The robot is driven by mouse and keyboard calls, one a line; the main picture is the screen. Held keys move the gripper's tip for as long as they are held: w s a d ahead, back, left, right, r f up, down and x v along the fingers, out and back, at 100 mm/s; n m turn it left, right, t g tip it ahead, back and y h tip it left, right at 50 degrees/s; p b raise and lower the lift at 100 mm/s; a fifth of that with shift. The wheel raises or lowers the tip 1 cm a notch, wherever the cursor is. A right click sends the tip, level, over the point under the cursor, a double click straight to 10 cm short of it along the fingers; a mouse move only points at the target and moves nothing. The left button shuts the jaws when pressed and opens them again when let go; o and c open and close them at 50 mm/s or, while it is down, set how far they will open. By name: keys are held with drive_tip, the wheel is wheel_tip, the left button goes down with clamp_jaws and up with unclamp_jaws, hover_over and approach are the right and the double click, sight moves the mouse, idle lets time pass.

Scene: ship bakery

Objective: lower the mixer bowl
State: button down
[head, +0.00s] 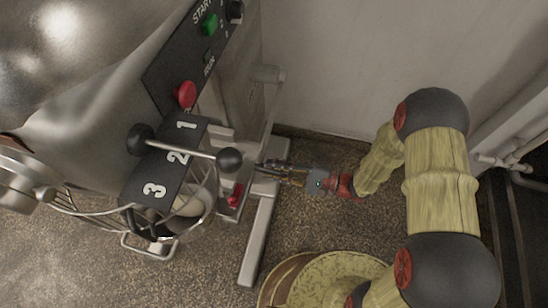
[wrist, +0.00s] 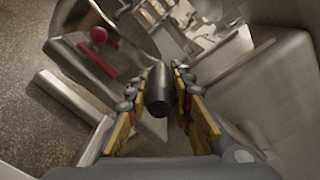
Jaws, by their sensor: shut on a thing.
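The mixer (head: 75,95) fills the left of the head view, with a wire guard (head: 100,215) at its lower front. I cannot clearly make out the bowl itself; the mixer head and guard cover that area. My gripper (head: 268,167) is at the right side of the mixer, low beside its stand. In the wrist view, a dark rounded handle (wrist: 159,92) sits between the two fingers of my gripper (wrist: 168,88), which are shut on it. In the head view this handle is hidden by the fingers.
A lever with black ball ends (head: 185,148) crosses the numbered 1-2-3 plate close to my gripper. A red stop button (head: 186,94) and green start button (head: 209,25) are above. A metal stand leg (head: 260,235) lies below.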

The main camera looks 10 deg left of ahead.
drive_tip(key=w+f+n, duration=0.2)
drive_tip(key=w+f, duration=0.1)
drive_tip(key=f, duration=0.5)
drive_tip(key=w+f+n, duration=0.3)
drive_tip(key=f, duration=0.5)
drive_tip(key=shift+w+d+n, duration=0.3)
drive_tip(key=shift+f, duration=0.15)
drive_tip(key=shift+w, duration=0.1)
drive_tip(key=c, duration=1.8)
unclamp_jaws()
drive_tip(key=shift+w+f, duration=0.1)
drive_tip(key=shift+o, duration=1.3)
